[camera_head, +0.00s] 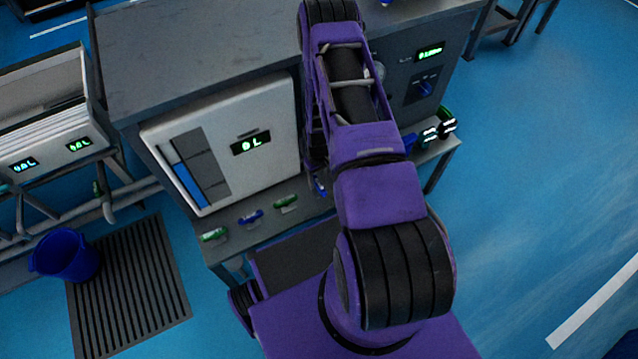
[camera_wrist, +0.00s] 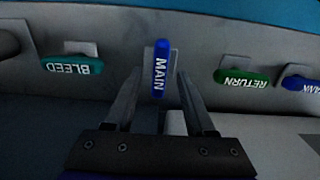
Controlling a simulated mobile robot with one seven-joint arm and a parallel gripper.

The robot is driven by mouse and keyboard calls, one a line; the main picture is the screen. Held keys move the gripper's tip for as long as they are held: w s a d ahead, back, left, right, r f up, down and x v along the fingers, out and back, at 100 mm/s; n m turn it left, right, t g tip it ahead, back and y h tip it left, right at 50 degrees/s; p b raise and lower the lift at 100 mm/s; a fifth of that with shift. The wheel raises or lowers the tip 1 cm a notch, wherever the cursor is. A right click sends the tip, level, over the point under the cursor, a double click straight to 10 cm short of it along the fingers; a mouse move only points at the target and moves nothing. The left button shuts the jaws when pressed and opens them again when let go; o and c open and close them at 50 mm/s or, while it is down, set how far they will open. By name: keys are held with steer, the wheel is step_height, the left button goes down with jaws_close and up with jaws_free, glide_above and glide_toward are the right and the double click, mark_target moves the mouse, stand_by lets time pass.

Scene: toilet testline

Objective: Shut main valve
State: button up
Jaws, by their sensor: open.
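The main valve has a blue handle (camera_wrist: 160,70) lettered MAIN on a pale plate in the wrist view. It stands upright in that picture, crosswise to the neighbouring handles. My gripper (camera_wrist: 159,76) is open, with one finger on each side of the MAIN handle. Gaps show between handle and fingers, and I see no contact. In the head view, a small blue handle (camera_head: 320,187) beside my arm appears to be the same one, partly hidden. My fingers are hidden behind my arm there.
Green BLEED handle (camera_wrist: 72,64) is left of MAIN in the wrist view; green RETURN handle (camera_wrist: 241,77) and another blue handle (camera_wrist: 301,84) are right. A panel with a display (camera_head: 250,145) stands above the handles. A blue bucket (camera_head: 65,254) is on the floor at left.

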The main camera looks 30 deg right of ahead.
steer(key=shift+f, duration=0.85)
steer(key=shift+c, duration=0.3)
jaws_close()
